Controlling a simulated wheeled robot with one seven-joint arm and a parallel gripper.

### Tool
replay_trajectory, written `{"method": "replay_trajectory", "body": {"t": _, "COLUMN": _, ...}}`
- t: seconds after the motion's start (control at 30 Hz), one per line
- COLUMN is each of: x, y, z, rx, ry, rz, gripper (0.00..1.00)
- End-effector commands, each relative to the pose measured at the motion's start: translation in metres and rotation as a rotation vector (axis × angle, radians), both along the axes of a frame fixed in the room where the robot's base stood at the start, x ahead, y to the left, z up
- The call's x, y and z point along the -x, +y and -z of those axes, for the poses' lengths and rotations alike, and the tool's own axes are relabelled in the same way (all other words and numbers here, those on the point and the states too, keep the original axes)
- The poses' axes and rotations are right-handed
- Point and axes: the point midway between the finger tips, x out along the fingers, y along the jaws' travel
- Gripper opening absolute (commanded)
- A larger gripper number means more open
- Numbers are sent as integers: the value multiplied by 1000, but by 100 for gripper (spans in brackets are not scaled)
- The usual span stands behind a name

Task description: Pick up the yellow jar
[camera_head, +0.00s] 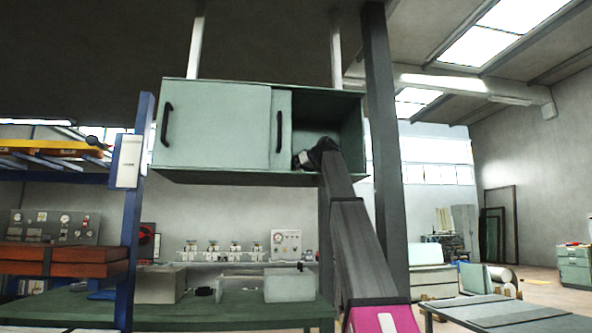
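I cannot make out a yellow jar in the head view; the arm and gripper hide part of the cabinet's inside. My gripper (304,159) is at the open right-hand compartment of a pale green wall cabinet (215,125), low and near the compartment's left side. It is small, dark and partly covered by my own arm, so its fingers and anything between them cannot be made out.
Sliding doors with black handles (280,132) cover the cabinet's left and middle. A dark post (385,150) stands close to the right of my arm. A green workbench (230,311) with equipment lies below. A blue shelf frame (133,210) stands at left.

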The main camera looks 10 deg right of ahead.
Motion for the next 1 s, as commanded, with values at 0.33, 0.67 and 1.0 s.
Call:
{"method": "replay_trajectory", "body": {"t": 0.33, "x": 0, "y": 0, "z": 0, "rx": 0, "ry": 0, "rz": 0, "gripper": 47}}
{"method": "replay_trajectory", "body": {"t": 0.67, "x": 0, "y": 0, "z": -1, "rx": -1, "ry": -1, "rz": 0, "gripper": 35}}
{"method": "replay_trajectory", "body": {"t": 1.0, "x": -2, "y": 5, "z": -13, "rx": -1, "ry": -2, "rz": 1, "gripper": 35}}
